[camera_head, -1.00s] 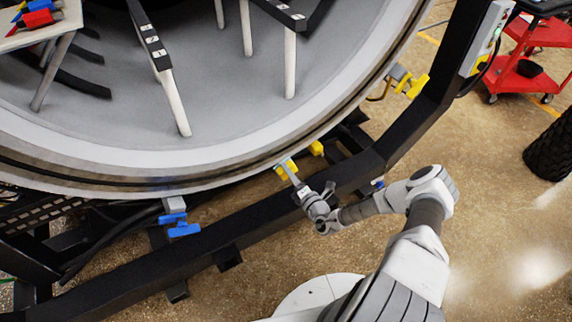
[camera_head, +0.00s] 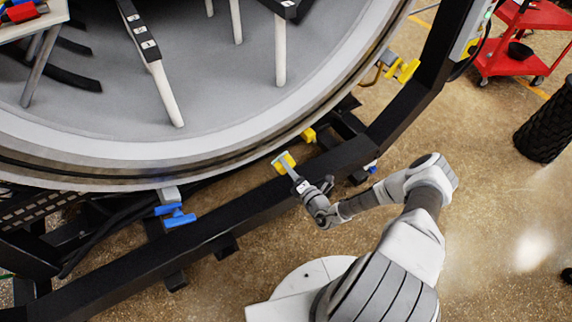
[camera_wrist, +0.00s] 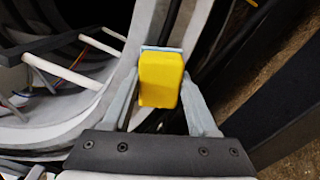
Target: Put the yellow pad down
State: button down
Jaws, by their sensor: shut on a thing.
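The yellow pad (camera_wrist: 160,79) is a small block between the two fingers of my gripper (camera_wrist: 163,100) in the wrist view. My gripper is shut on it. In the head view the yellow pad (camera_head: 283,162) shows at the end of my gripper (camera_head: 287,167), just below the furnace's round rim (camera_head: 215,165) and above the black frame beam. I cannot tell whether the pad touches the rim. Part of the pad is hidden by the fingers in the head view.
The black frame beam (camera_head: 180,240) runs under the rim. Another yellow piece (camera_head: 308,135) sits beyond the pad. Blue clamp parts (camera_head: 178,217) are at the left, a yellow clamp (camera_head: 408,70) at the upper right. A red cart (camera_head: 515,45) stands far right.

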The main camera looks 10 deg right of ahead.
dwell(0.4)
jog(key=shift+w+d+r, duration=0.15)
jog(key=shift+r, duration=0.35)
jog(key=r, duration=0.2)
jog(key=r+n+y, duration=0.1)
jog(key=r, duration=0.2)
jog(key=w+d+r+y, duration=0.1)
jog(key=r, duration=0.1)
jog(key=shift+w+d+r+g, duration=0.1)
jog(key=shift+r+g, duration=0.3)
jog(key=s+a+r+p, duration=0.1)
jog(key=r+p, duration=0.4)
jog(key=r, duration=0.6)
jog(key=s+a+r+p, duration=0.1)
jog(key=s+r+p, duration=0.3)
jog(key=r, duration=0.7)
jog(key=s+a+r+n+y+p, duration=0.1)
jog(key=s+r+p, duration=0.1)
jog(key=r+p, duration=0.5)
notch_tip(320, 180, up, 5)
jog(key=shift+s+a+g+p, duration=0.25)
jog(key=shift+a+g+p, duration=0.05)
jog(key=shift+a, duration=0.05)
